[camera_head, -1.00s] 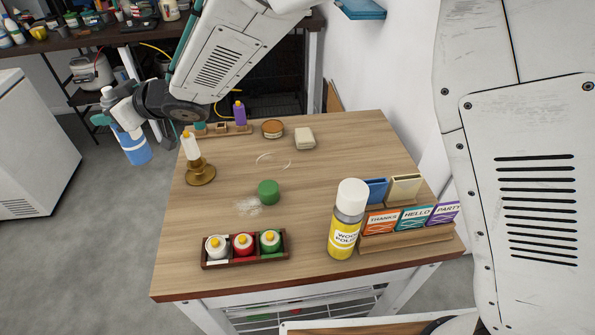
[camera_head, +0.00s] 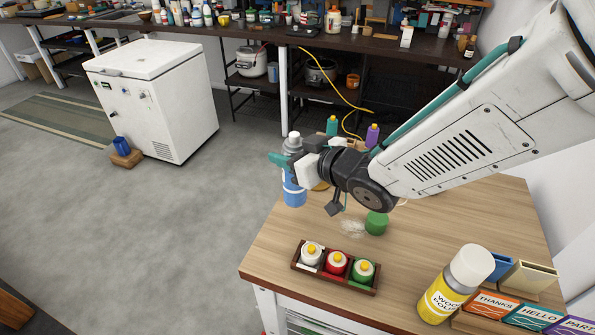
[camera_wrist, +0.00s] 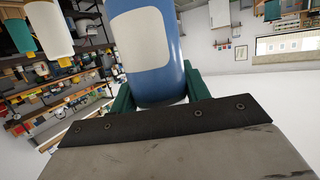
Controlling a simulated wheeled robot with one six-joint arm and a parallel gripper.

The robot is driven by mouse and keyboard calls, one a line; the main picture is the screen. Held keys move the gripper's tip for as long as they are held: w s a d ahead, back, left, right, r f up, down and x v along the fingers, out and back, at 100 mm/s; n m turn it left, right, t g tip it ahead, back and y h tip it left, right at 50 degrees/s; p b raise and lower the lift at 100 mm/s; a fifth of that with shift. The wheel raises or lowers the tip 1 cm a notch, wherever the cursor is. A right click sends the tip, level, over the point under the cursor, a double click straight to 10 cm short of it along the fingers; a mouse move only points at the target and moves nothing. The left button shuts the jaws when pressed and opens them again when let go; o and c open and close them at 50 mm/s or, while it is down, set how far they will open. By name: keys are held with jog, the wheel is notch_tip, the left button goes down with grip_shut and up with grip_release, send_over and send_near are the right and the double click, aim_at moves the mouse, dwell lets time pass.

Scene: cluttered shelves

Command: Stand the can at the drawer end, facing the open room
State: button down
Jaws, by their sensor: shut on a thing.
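A blue can (camera_head: 294,191) with a pale band and a grey top is held upright in my gripper (camera_head: 285,162). It overlaps the table's left edge in the head view, and I cannot tell whether it is over the tabletop. In the wrist view, the blue can (camera_wrist: 172,75) shows its pale label between the green fingers. A yellow wood-polish can (camera_head: 440,301) with a white cap stands at the table's front right, by the card rack. The wooden table (camera_head: 400,245) has a pale frame below its front; no drawer end is clearly visible.
A dark tray (camera_head: 322,281) with white, red and green bottles lies at the table's front left. A card rack (camera_head: 475,322) is at the right. A white freezer (camera_head: 180,110) stands beyond open grey floor.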

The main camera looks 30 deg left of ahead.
jog(key=shift+f, duration=2.6)
jog(key=c, duration=0.7)
grip_release()
jog(key=shift+f, duration=0.1)
jog(key=shift+r, duration=0.2)
jog(key=v, duration=1.2)
